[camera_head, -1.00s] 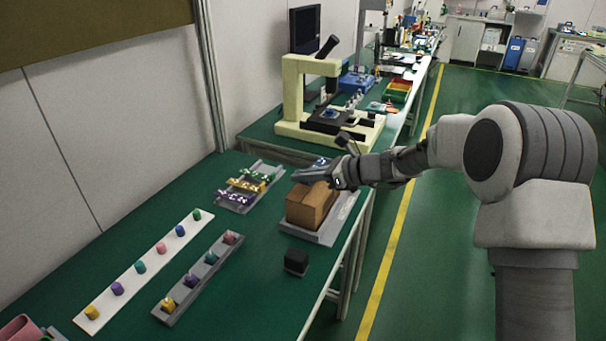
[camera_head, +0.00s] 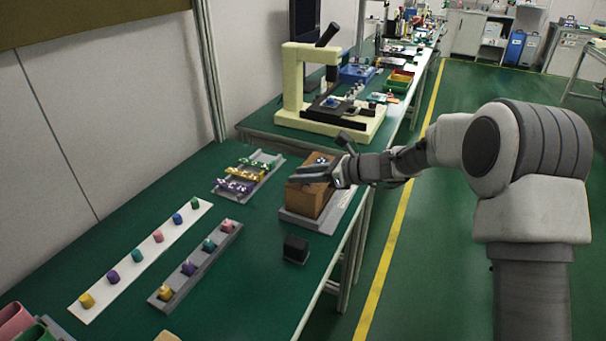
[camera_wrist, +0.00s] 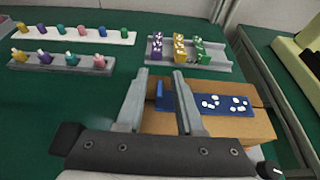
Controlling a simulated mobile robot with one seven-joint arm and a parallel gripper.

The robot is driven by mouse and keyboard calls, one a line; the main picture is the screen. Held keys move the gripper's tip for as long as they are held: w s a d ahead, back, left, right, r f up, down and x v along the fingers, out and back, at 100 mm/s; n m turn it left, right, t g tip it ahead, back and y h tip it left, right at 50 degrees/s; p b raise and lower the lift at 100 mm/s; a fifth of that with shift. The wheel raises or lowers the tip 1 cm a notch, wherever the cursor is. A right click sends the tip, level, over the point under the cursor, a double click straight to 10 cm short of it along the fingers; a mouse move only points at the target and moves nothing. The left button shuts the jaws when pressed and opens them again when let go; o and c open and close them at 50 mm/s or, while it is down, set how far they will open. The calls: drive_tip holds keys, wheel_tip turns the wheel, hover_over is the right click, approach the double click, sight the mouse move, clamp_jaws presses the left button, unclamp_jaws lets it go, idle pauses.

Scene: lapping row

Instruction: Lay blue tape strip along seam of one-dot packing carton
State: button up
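The blue tape strip (camera_wrist: 225,104) with white spots lies across the top of the brown carton (camera_wrist: 258,127) in the wrist view. A short blue tab (camera_wrist: 159,96) stands up at its left end. My gripper (camera_wrist: 160,75) is over the carton, its two fingers apart on either side of this tab, with gaps visible. The right finger hides part of the strip. In the head view the carton (camera_head: 307,200) stands on a grey base (camera_head: 313,222), with my gripper (camera_head: 296,174) low over its top. The carton's seam and dot mark are not clearly visible.
A grey tray (camera_head: 265,160) holds purple, yellow and green spotted strips left of the carton. A white rail (camera_head: 120,279) and a grey rail (camera_head: 172,291) hold coloured pegs. A black block (camera_head: 296,249) sits in front. A cream microscope-like stand (camera_head: 292,90) is behind.

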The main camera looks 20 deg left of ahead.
idle(0.3)
drive_tip(key=p+v, duration=0.3)
drive_tip(key=v, duration=1.4)
drive_tip(key=shift+d, duration=0.2)
drive_tip(key=s+d+r+n+t+h, duration=0.1)
drive_tip(key=s+d+r+n+h, duration=0.25)
drive_tip(key=s+d+n, duration=0.45)
drive_tip(key=s+d+r+n+t+h, duration=0.2)
drive_tip(key=s+d+n+h, duration=0.3)
drive_tip(key=s, duration=0.6)
drive_tip(key=s+d+r+n+t+h, duration=0.1)
drive_tip(key=s+d+r+n+h, duration=0.1)
drive_tip(key=s+d+n+h, duration=0.55)
wheel_tip(320, 180, up, 14)
drive_tip(key=s+d+m+y+p, duration=0.1)
drive_tip(key=s+y+p, duration=0.1)
drive_tip(key=p, duration=1.2)
drive_tip(key=shift+d+f+y, duration=0.25)
drive_tip(key=shift+d+y, duration=0.05)
